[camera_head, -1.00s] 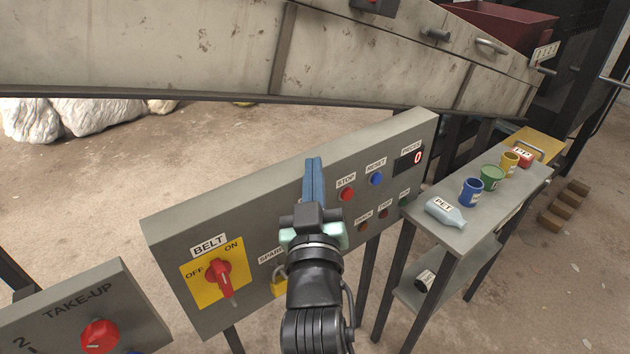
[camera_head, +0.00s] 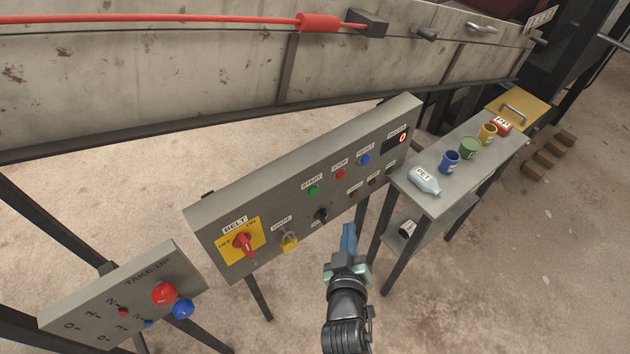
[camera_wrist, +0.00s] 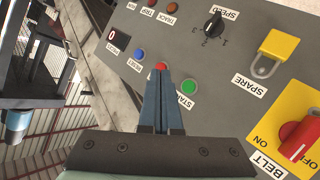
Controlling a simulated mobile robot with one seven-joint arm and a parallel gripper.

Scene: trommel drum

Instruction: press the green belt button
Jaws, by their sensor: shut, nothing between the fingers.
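The green button (camera_head: 314,190) sits under the START label on the grey control panel (camera_head: 222,215). In the wrist view the green button (camera_wrist: 189,86) shows just right of my fingertips, partly beside the finger. My gripper (camera_head: 349,228) is shut and empty, in front of the panel, below and to the right of the green button in the head view. In the wrist view my gripper (camera_wrist: 162,72) has its blue fingers together, with the tips overlapping the red stop button (camera_wrist: 161,66) in the picture. I cannot tell the gap to the panel; no contact shows.
The panel also bears a blue reset button (camera_head: 365,159), a black speed knob (camera_head: 320,214), a yellow padlock (camera_head: 289,240) and a red belt switch (camera_head: 243,243). A take-up box (camera_head: 75,308) stands left. A shelf (camera_head: 433,204) with cups and a bottle stands right.

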